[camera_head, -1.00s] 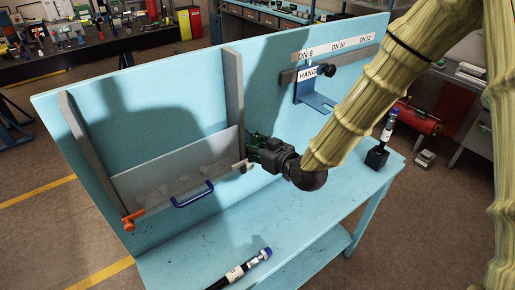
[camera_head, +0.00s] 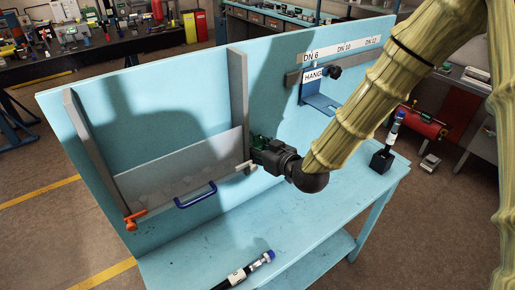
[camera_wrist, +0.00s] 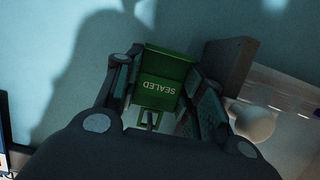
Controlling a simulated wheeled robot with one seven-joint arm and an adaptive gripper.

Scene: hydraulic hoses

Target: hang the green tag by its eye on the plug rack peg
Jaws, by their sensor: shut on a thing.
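The green tag (camera_wrist: 160,85), marked SEALED and upside down in the wrist view, sits between the two dark fingers of my gripper (camera_wrist: 158,100). The gripper is shut on it. A lighter green frame-like part (camera_wrist: 150,118) shows at its near end; I cannot tell whether this is the eye. In the head view the tag (camera_head: 259,141) is small and partly hidden by my gripper (camera_head: 262,147), beside the grey upright post. I cannot make out a bare peg.
The grey post (camera_head: 238,95) and a pale knob (camera_wrist: 255,122) are close to the fingers. A clear panel with a blue handle (camera_head: 196,195) is left. A hose (camera_head: 246,271) lies on the bench (camera_head: 300,230).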

